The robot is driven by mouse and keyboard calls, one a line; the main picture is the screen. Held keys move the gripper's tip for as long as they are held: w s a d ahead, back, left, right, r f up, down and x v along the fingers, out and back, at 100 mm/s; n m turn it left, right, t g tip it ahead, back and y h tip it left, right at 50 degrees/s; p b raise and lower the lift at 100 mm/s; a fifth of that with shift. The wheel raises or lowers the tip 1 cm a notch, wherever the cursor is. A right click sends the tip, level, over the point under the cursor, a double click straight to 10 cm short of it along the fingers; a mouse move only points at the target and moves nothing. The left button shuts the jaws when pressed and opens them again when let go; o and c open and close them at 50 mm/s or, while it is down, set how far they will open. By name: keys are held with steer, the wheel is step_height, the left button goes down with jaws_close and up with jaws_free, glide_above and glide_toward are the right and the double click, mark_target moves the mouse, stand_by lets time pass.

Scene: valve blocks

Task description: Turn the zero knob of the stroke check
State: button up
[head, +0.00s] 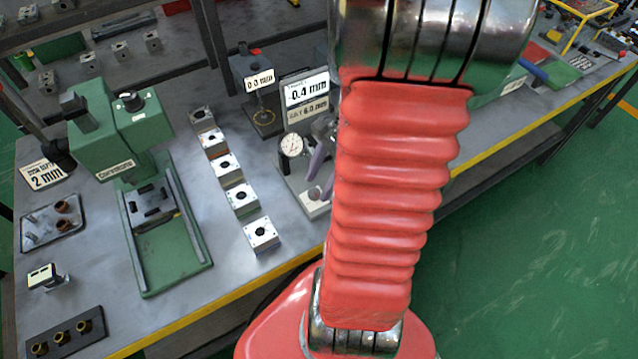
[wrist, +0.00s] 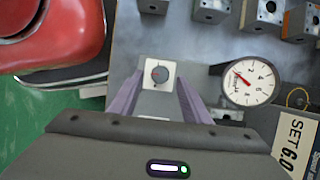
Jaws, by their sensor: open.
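The zero knob (wrist: 159,74) is a small dark round knob with a red mark, on a square white plate in the wrist view. The stroke check's white dial gauge (wrist: 250,83) with a red needle stands to its right. The gauge also shows in the head view (head: 290,145), left of my arm. My gripper (wrist: 160,82) is open. Its two purple fingers stand left and right of the white plate, with the knob between their tips; contact with the knob cannot be told. In the head view my red arm hides most of the gripper.
A row of several metal valve blocks (head: 233,180) runs left of the gauge. A green press (head: 130,150) stands farther left. Reading signs (head: 306,88) stand behind the gauge. The yellow table edge is close in front of the stroke check.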

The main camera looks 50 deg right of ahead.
steer(key=shift+x, duration=0.95)
steer(key=c, duration=1)
